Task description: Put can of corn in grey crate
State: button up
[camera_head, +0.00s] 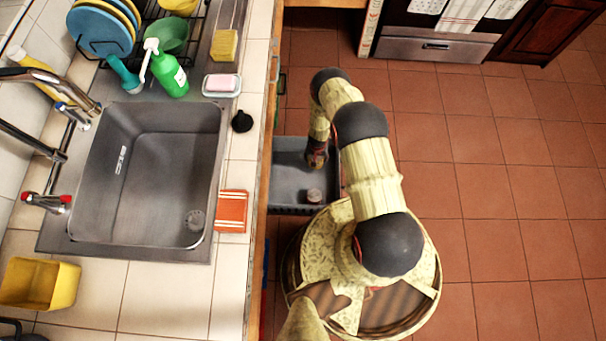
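The grey crate (286,160) stands on the floor, against the counter's right side. A small round can-like thing (314,195) with a pale brownish top is in the crate, near its front right part. It looks like the can, but its label is too small to read. My gripper (317,163) points down over the right part of the crate, a little behind the can-like thing and seemingly apart from it. The fingers are small and dark, and I cannot tell whether they are open or shut. My arm hides the crate's right edge.
The counter with the sink (150,175) runs along the left. An orange sponge cloth (232,211), a black knob-like thing (242,121) and a soap dish (221,85) lie near its edge. Open tiled floor (500,200) is on the right; an oven (430,48) stands behind.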

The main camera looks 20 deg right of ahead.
jog(key=shift+w+d, duration=0.75)
jog(key=shift+w, duration=0.1)
notch_tip(320, 180, down, 10)
jog(key=b, duration=0.6)
jog(key=shift+r, duration=0.1)
jog(key=o, duration=1.5)
jog(key=shift+o, duration=0.6)
